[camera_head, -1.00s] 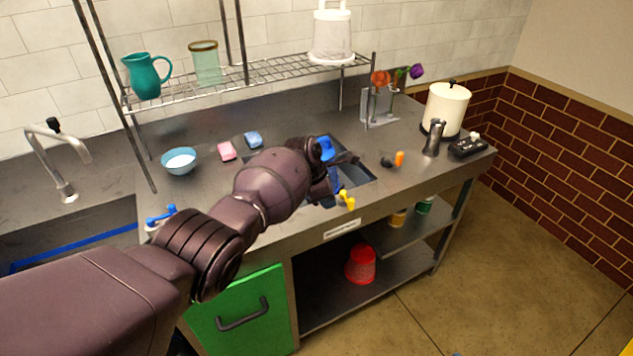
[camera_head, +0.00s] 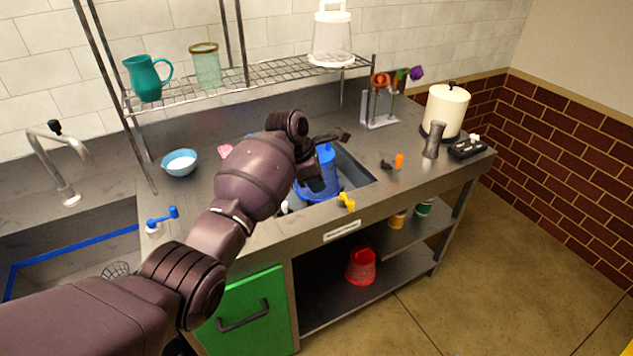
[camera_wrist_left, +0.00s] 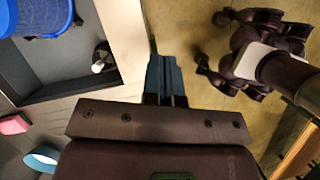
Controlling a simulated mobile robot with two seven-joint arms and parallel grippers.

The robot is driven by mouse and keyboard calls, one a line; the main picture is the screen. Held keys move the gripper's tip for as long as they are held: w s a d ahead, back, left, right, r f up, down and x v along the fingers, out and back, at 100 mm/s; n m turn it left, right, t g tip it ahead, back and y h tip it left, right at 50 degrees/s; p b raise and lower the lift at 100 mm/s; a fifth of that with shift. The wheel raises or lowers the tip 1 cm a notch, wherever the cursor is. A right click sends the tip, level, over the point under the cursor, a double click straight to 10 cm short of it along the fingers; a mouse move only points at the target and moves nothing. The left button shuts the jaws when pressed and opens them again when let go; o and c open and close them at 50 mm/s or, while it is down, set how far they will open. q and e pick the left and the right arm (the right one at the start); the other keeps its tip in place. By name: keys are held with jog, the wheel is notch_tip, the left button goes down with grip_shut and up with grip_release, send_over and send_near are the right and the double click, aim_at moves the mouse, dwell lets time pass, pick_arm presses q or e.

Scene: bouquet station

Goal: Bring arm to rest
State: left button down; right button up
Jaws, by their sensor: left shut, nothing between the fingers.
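My left arm (camera_head: 250,180) reaches in from the left over the counter in the head view. In the left wrist view the fingers (camera_wrist_left: 162,75) are together and empty.
A blue bucket (camera_head: 318,180) stands in the right sink, partly behind my gripper. A blue bowl (camera_head: 180,162), a pink sponge (camera_head: 225,151), a flower stand (camera_head: 380,112) and a cream canister (camera_head: 445,108) are on the counter. A wire shelf (camera_head: 270,70) stands above.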

dwell(0.5)
pick_arm(q)
jog(key=w+a+r+m+t+h, duration=0.25)
jog(key=w+r+m+t, duration=0.65)
jog(key=m, duration=0.5)
jog(key=s+a+f+m+t+y+b, duration=0.1)
jog(key=s+a+f+m+t, duration=0.2)
jog(key=s+a, duration=0.3)
jog(key=s+a+f+m+t+y, duration=0.25)
jog(key=s+a+f, duration=0.2)
jog(key=a, duration=0.35)
jog(key=s+a+f+g+y, duration=0.1)
jog(key=s+a+f, duration=0.4)
jog(key=s, duration=0.6)
jog(key=s+a+f+g+y+b, duration=0.1)
jog(key=s+a+f, duration=0.3)
jog(key=s+f, duration=0.5)
jog(key=s+a+f+g+y, duration=0.1)
jog(key=s+a+f, duration=0.4)
jog(key=s, duration=0.8)
notch_tip(320, 180, down, 3)
jog(key=shift+s+a+y, duration=0.3)
jog(key=shift+s+a, duration=0.05)
